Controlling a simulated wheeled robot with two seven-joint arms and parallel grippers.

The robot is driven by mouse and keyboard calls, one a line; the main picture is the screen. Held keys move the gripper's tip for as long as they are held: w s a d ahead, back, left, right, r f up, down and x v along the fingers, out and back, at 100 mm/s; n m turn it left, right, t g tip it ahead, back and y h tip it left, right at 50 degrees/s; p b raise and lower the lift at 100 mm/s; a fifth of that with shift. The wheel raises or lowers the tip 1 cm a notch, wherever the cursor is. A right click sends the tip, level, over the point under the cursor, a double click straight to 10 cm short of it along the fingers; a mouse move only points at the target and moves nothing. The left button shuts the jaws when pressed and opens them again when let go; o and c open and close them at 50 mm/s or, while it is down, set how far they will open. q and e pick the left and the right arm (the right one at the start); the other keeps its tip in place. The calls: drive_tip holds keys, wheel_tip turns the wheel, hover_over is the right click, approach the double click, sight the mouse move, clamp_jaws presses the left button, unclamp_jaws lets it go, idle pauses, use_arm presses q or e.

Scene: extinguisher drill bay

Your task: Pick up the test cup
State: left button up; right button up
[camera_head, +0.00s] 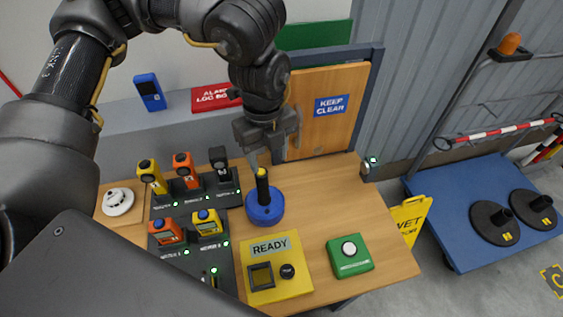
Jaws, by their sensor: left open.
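The test cup appears to be the round blue piece (264,210) with an upright black handle and yellow tip, standing on the wooden table (345,205). My left gripper (265,157) comes down from above, open and empty. Its fingers are just above or around the yellow tip of the handle; I cannot tell which, and no grip shows. My right gripper is not in view.
A yellow READY box (277,281) and a green button box (349,257) stand in front. Dark racks with several handheld devices (186,171) are left, beside a white round detector (118,201). A yellow floor sign (409,218) and blue cart (455,205) stand right. The table's right part is clear.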

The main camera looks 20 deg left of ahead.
sight(262, 173)
use_arm(q)
drive_tip(key=shift+w+a+r, duration=0.1)
drive_tip(key=shift+a+r, duration=0.2)
drive_tip(key=shift+a, duration=0.2)
drive_tip(key=f, duration=0.3)
drive_tip(key=f+p, duration=0.1)
drive_tip(key=f, duration=0.1)
drive_tip(key=shift+s+d+f, duration=0.1)
drive_tip(key=shift+s+f, duration=0.2)
drive_tip(key=shift+s, duration=0.2)
drive_tip(key=shift+s+f+p, duration=0.2)
drive_tip(key=shift+s+p, duration=0.15)
drive_tip(key=shift+p, duration=0.05)
drive_tip(key=f, duration=0.1)
drive_tip(key=f+p, duration=0.1)
drive_tip(key=f, duration=0.2)
drive_tip(key=shift+w+a+f, duration=0.2)
drive_tip(key=shift+w+a, duration=0.05)
drive_tip(key=shift+a, duration=0.05)
drive_tip(key=shift+s+f, duration=0.1)
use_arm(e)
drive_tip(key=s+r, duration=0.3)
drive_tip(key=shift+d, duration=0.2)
